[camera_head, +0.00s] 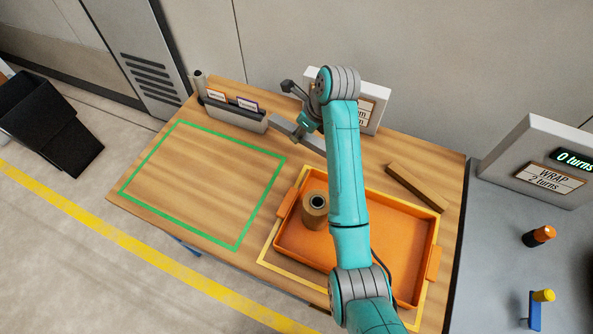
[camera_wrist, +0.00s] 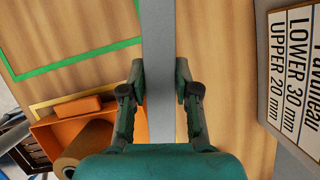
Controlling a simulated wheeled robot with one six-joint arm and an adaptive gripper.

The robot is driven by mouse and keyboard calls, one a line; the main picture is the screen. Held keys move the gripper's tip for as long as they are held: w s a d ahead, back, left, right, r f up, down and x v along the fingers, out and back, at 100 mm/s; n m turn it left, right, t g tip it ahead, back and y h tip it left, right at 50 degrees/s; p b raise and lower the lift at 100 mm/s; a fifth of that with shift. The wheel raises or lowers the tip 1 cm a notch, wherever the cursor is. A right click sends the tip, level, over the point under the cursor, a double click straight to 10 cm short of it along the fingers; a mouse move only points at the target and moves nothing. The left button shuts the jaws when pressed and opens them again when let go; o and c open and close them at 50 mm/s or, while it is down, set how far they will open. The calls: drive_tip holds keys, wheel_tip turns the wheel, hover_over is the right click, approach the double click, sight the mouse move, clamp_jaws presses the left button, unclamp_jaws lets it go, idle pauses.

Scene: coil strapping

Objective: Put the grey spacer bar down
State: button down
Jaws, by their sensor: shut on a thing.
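The grey spacer bar (camera_wrist: 159,35) runs straight up and down between my gripper's fingers in the wrist view. My gripper (camera_wrist: 160,85) is shut on it, one finger on each side. In the head view the grey bar (camera_head: 283,127) sticks out to the left of my gripper (camera_head: 304,128), over the back middle of the wooden table. My arm hides part of the bar there. I cannot tell whether the bar touches the table top.
An orange tray (camera_head: 287,243) with a brown coil (camera_head: 315,208) stands at the front right. A brown bar (camera_head: 416,187) lies behind it. A card holder (camera_head: 236,115) and a white sign (camera_wrist: 297,70) stand at the back. The green outlined area (camera_head: 200,182) is empty.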

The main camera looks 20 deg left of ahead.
drive_tip(key=w+d+m, duration=0.2)
drive_tip(key=w+d, duration=0.2)
drive_tip(key=d, duration=0.6)
drive_tip(key=shift+t, duration=0.3)
drive_tip(key=f, duration=0.5)
drive_tip(key=shift+s+d+f, duration=0.2)
drive_tip(key=shift+d+f, duration=0.15)
drive_tip(key=shift+f, duration=2.4)
drive_tip(key=shift+f, duration=0.1)
drive_tip(key=c, duration=0.8)
unclamp_jaws()
drive_tip(key=shift+c, duration=0.2)
drive_tip(key=shift+a, duration=0.1)
drive_tip(key=v, duration=1.2)
drive_tip(key=shift+r, duration=0.2)
